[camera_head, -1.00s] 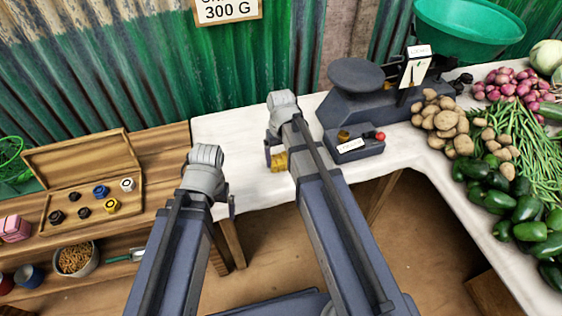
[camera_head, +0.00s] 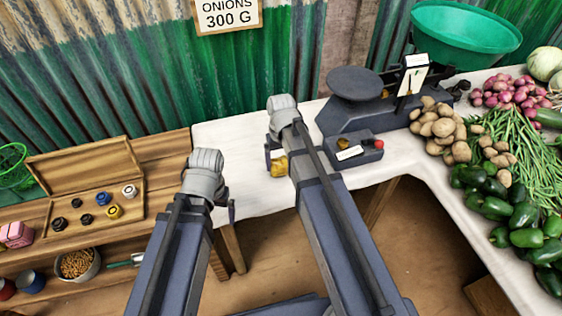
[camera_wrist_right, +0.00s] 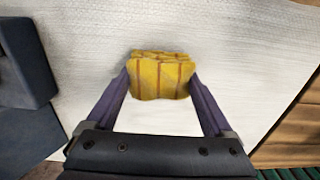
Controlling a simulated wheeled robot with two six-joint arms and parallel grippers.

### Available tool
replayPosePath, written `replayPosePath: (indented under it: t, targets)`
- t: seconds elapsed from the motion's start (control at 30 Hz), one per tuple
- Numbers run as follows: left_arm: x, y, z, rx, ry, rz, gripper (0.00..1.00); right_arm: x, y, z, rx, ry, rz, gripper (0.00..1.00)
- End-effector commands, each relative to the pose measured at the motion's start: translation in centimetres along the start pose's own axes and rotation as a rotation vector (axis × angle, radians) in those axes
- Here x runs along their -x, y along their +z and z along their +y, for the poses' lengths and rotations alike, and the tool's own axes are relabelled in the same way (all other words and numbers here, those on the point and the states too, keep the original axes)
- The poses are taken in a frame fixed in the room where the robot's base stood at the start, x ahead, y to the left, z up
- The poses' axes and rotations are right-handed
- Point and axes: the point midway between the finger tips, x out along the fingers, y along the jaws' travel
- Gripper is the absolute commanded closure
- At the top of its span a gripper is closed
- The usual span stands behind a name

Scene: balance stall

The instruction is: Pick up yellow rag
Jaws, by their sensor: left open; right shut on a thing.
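The yellow rag (camera_wrist_right: 160,76), folded with orange-brown stripes, sits between the two fingertips of my right gripper (camera_wrist_right: 160,84) in the right wrist view. The gripper is shut on it, over the white cloth (camera_wrist_right: 240,50). Whether the rag touches the cloth or hangs above it I cannot tell. In the head view the rag (camera_head: 279,167) shows as a small yellow patch beside my right arm, partly hidden by it. My left gripper (camera_head: 231,211) is open near the front left edge of the white table, its fingers mostly hidden by the wrist.
A dark scale (camera_head: 350,118) with a weight tray (camera_head: 372,152) stands right of my right gripper. Potatoes, onions, beans and peppers cover the right side. A wooden weight box (camera_head: 70,235) lies on the left bench. White cloth between my arms is clear.

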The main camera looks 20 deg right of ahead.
Motion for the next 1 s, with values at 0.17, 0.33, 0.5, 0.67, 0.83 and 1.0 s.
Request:
replayPosePath:
  t: [0.17, 0.33, 0.5, 0.67, 0.83, 1.0]
  targets:
    - [3.1, 0.2, -0.3, 0.000, 0.000, 0.000, 0.00, 3.1, 0.0, 0.0, 0.000, 0.000, 0.000, 0.67]
    - [5.8, 0.3, -0.6, 0.001, 0.000, 0.000, 0.00, 5.9, 0.0, 0.0, 0.000, 0.000, 0.000, 0.67]
    - [7.9, 0.5, -0.8, 0.001, 0.000, 0.000, 0.00, 8.0, 0.0, 0.0, 0.000, 0.000, -0.001, 0.67]
    - [8.5, 0.5, -0.8, 0.001, 0.000, 0.000, 0.00, 8.6, 0.0, 0.0, 0.000, 0.000, -0.001, 0.67]
    - [8.4, 0.5, -0.8, 0.001, 0.000, 0.000, 0.00, 8.4, 0.0, 0.0, 0.000, 0.000, -0.001, 0.67]
    - [8.4, 0.5, -0.8, 0.001, 0.000, 0.000, 0.00, 8.4, 0.0, 0.0, 0.000, 0.000, -0.001, 0.24]
